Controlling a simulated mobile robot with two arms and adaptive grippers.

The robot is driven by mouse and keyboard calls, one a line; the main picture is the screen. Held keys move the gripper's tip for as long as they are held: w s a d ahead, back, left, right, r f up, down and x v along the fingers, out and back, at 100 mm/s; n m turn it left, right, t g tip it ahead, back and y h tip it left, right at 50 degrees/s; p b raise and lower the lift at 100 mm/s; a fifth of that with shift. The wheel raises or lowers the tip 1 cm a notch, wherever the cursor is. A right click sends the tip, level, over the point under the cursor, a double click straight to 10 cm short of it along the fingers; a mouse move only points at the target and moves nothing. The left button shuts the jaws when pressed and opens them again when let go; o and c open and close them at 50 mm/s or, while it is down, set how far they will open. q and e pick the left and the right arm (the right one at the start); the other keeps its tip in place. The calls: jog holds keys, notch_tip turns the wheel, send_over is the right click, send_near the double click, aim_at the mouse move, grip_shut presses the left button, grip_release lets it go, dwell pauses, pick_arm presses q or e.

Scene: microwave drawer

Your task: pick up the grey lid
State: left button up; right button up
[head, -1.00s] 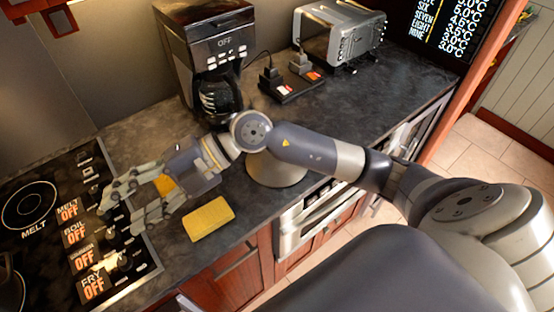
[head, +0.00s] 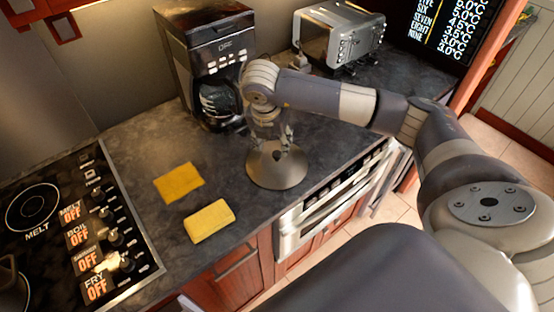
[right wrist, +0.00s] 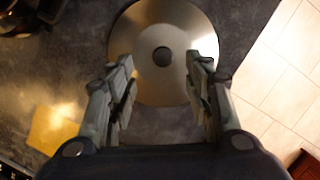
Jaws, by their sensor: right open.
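The grey lid (head: 277,172) is a round metal disc with a dark knob, lying on the dark counter near its front edge. It also shows in the right wrist view (right wrist: 160,20), with its dark knob (right wrist: 162,56) between the fingers' lines. My right gripper (head: 284,142) is above the lid, pointing down, open and empty. In the right wrist view its two fingers (right wrist: 160,68) are spread either side of the knob. In the head view the gripper hides part of the lid's far side. My left gripper is not in view.
A yellow cloth (head: 179,182) and yellow sponge (head: 209,221) lie left of the lid. A coffee maker (head: 207,45) and toaster (head: 340,38) stand behind. The stove (head: 55,225) is at the left. The counter's front edge is close to the lid.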

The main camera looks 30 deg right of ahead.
aim_at(277, 153)
jog(key=shift+d+f, duration=0.1)
jog(key=shift+f, duration=0.2)
jog(key=p+x, duration=0.3)
jog(key=x, duration=0.1)
jog(key=shift+d+f, duration=0.25)
jog(key=shift+f, duration=0.45)
jog(key=shift+c, duration=0.4)
jog(key=shift+r, duration=0.1)
grip_shut()
